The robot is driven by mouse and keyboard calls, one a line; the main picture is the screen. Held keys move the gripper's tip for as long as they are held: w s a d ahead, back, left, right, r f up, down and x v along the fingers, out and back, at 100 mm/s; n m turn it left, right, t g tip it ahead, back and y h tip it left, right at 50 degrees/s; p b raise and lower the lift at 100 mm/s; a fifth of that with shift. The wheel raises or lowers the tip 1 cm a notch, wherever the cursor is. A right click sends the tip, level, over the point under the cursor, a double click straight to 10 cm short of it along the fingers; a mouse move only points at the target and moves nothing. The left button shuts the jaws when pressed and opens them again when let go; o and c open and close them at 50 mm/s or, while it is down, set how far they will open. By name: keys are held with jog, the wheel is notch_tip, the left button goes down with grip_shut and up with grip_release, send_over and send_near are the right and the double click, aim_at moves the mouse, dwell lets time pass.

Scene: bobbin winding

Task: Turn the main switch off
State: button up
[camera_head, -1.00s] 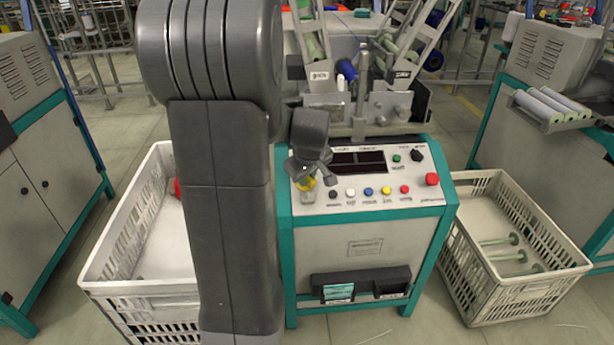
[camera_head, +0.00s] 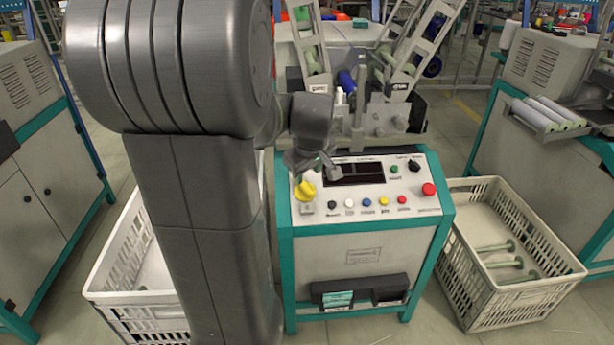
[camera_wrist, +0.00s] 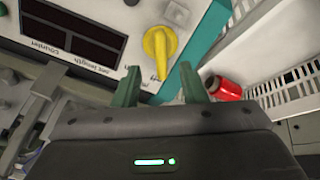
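A yellow rotary switch (camera_head: 305,190), which I take as the main switch, sits on a pale plate at the left end of the machine's control panel (camera_head: 352,203). In the wrist view the yellow switch (camera_wrist: 159,48) shows whole, its narrow end toward my gripper. My gripper (camera_head: 316,168) hangs just above and behind the switch in the head view. In the wrist view the two fingers of my gripper (camera_wrist: 160,87) are spread apart with nothing between them. The switch lies beyond the fingertips and looks apart from them.
The panel has a dark display (camera_head: 353,173), a row of small coloured buttons, a black knob (camera_head: 414,165) and a red button (camera_head: 429,189). White crates stand left (camera_head: 107,283) and right (camera_head: 463,283) of the machine. A red cylinder (camera_wrist: 223,88) shows near the left crate.

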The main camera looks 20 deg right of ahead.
aim_at(306, 187)
jog(key=shift+p+v, duration=0.5)
jog(key=shift+v, duration=1.9)
jog(key=shift+f, duration=0.15)
jog(key=b+x, duration=0.4)
jog(key=x, duration=0.9)
jog(key=shift+w+d+f, duration=0.1)
jog(key=shift+w+f, duration=0.15)
jog(key=shift+f, duration=0.05)
jog(key=shift+r, duration=0.2)
